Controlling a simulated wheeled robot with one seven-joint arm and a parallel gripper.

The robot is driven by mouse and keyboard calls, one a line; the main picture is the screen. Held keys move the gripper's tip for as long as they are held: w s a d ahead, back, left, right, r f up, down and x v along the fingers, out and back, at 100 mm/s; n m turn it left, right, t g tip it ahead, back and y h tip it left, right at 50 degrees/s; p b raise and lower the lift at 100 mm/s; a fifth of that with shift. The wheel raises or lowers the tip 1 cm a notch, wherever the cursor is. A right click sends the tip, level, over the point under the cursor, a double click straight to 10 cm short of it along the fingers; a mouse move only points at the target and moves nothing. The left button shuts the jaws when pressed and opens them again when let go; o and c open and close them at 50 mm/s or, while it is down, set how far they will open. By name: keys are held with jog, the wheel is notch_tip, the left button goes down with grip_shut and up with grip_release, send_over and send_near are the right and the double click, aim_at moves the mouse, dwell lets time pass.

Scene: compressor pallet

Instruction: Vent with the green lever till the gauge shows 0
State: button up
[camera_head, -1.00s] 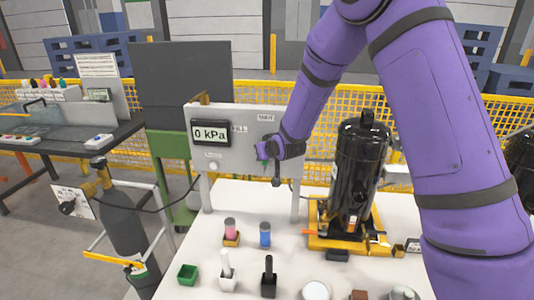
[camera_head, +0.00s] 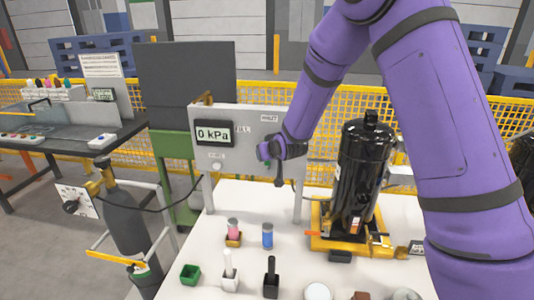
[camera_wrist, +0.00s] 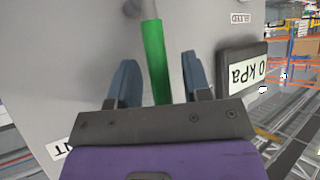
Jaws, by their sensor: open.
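The gauge (camera_head: 213,133) on the grey panel (camera_head: 240,165) reads 0 kPa in the head view. It also shows at the right of the wrist view (camera_wrist: 243,72), upside down, with 0 kPa. The green lever (camera_wrist: 155,55) stands out from the panel in the wrist view, between the two fingers of my gripper (camera_wrist: 158,80). My gripper is open, with a gap visible on both sides of the lever. In the head view my gripper (camera_head: 268,152) is at the panel's right part and hides most of the lever.
A black compressor (camera_head: 362,175) on a yellow base (camera_head: 345,240) stands right of the panel. Small cups and vials, such as a blue vial (camera_head: 267,236), stand on the white table (camera_head: 205,265). A dark gas cylinder (camera_head: 128,222) is at the left.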

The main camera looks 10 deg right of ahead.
jog(key=v, duration=1)
jog(key=shift+s+r, duration=0.2)
jog(key=shift+s, duration=0.05)
jog(key=shift+d+r, duration=0.1)
jog(key=s+d+r+m+g+h, duration=0.1)
jog(key=s+d+r, duration=0.2)
jog(key=s+r, duration=0.4)
jog(key=s+d+r+g, duration=0.2)
jog(key=s+d+r, duration=0.2)
jog(key=s+r, duration=0.3)
jog(key=s+d+r+g, duration=0.1)
jog(key=s, duration=0.9)
jog(key=s+d+r+m+g+h, duration=0.1)
jog(key=s+d, duration=0.1)
jog(key=s, duration=0.9)
jog(key=shift+s+d+r+g, duration=0.2)
jog(key=shift+s+r+g, duration=0.05)
jog(key=shift+r+g, duration=0.15)
